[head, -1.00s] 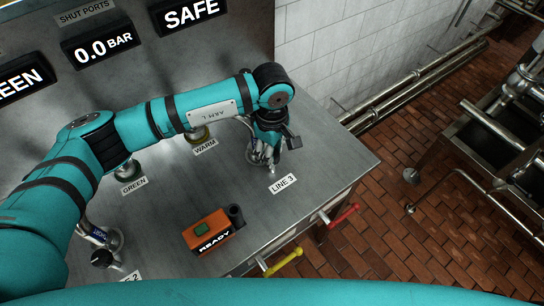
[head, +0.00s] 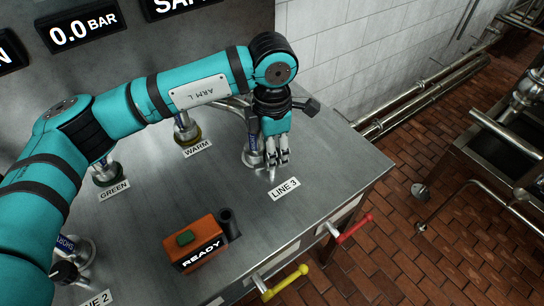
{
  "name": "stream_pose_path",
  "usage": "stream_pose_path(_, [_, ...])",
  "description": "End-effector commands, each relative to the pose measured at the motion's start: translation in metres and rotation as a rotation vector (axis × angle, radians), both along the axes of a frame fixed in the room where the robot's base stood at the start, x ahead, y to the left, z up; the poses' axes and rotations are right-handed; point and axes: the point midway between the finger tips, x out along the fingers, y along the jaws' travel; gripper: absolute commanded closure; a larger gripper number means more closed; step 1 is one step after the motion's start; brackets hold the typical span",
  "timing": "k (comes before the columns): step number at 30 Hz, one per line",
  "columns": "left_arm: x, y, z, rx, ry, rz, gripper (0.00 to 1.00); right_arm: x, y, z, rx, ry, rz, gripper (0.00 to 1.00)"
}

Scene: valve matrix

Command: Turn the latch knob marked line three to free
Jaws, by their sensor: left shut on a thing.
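The LINE 3 label (head: 285,188) lies on the grey metal bench, just in front of a silver valve fitting (head: 252,157). My left gripper (head: 275,168) points down at this fitting, right behind the label. Its grey fingers are closed together on the latch knob there. The knob is mostly hidden by the fingers, so its turn position cannot be read. My right gripper is not in view.
The bench (head: 335,165) also carries the WARM fitting (head: 187,130), the GREEN fitting (head: 105,173), the LINE 2 fitting (head: 68,262) and an orange READY box (head: 197,240). Yellow (head: 285,283) and red (head: 352,229) handles stick out at the front edge. A tiled wall stands behind.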

Motion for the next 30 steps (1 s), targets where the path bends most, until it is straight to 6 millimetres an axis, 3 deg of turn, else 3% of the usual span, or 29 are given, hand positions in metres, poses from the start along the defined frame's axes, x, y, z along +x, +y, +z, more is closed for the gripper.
stream_pose_path(3, [0.001,0.0,-0.002,-0.001,-0.005,0.089,0.95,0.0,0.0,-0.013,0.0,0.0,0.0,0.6])
stream_pose_path(12, [0.001,0.0,0.0,-0.002,-0.004,0.249,0.95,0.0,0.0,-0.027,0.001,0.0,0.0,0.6])
stream_pose_path(30, [0.001,0.0,0.002,-0.003,-0.004,0.312,0.95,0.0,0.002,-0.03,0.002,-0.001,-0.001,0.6])
